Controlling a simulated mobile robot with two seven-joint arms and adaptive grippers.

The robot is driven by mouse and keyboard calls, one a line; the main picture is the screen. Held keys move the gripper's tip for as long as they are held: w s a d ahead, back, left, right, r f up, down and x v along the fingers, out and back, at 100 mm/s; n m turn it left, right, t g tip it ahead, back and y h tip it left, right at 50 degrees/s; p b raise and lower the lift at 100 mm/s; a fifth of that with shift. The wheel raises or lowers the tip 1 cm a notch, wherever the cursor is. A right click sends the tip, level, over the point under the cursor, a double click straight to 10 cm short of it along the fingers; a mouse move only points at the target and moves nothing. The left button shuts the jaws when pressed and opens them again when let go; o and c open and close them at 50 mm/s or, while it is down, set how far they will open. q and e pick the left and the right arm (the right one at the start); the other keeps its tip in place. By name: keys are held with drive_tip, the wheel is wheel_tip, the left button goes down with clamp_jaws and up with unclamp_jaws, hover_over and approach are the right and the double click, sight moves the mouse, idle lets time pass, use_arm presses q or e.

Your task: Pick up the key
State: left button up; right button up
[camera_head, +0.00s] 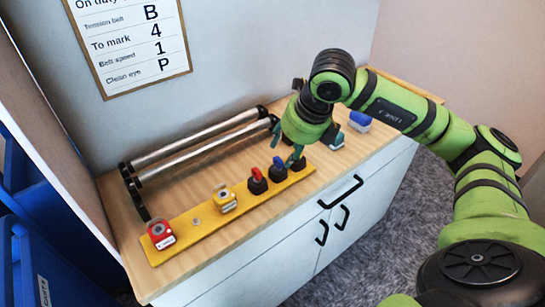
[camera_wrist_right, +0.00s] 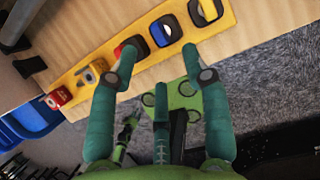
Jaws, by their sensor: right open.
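A yellow strip (camera_head: 190,230) on the cabinet top carries several small fittings, and I cannot tell for sure which one is the key. A red knob (camera_head: 257,180) and a blue knob (camera_head: 278,169) stand on black bases. Another dark-based piece (camera_head: 298,163) sits at the strip's right end, partly covered by my gripper; in the right wrist view it has a yellow top (camera_wrist_right: 206,10). My right gripper (camera_head: 291,153) is open above the right end of the strip. In the right wrist view its fingers (camera_wrist_right: 160,55) are apart, with nothing between them.
A red block (camera_head: 160,234) and a yellow block (camera_head: 224,199) sit on the strip's left part. Metal rollers (camera_head: 200,145) lie behind it. A blue-topped box (camera_head: 360,119) stands right. Black handles (camera_head: 341,192) project from the cabinet front. Blue bins (camera_head: 50,270) stand left.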

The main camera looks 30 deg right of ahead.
sight(278, 160)
drive_tip(key=p+x, duration=0.1)
drive_tip(key=x, duration=0.1)
drive_tip(key=p+x, duration=0.1)
drive_tip(key=x, duration=0.2)
drive_tip(key=shift+w+a+f, duration=0.15)
drive_tip(key=shift+w+f, duration=0.05)
drive_tip(key=shift+w, duration=0.15)
drive_tip(key=shift+w+f+p, duration=0.15)
drive_tip(key=shift+f+p, duration=0.15)
drive_tip(key=shift+f, duration=0.2)
clamp_jaws()
use_arm(q)
drive_tip(key=r, duration=0.2)
drive_tip(key=shift+s+a+r, duration=0.25)
drive_tip(key=shift+s+r, duration=0.05)
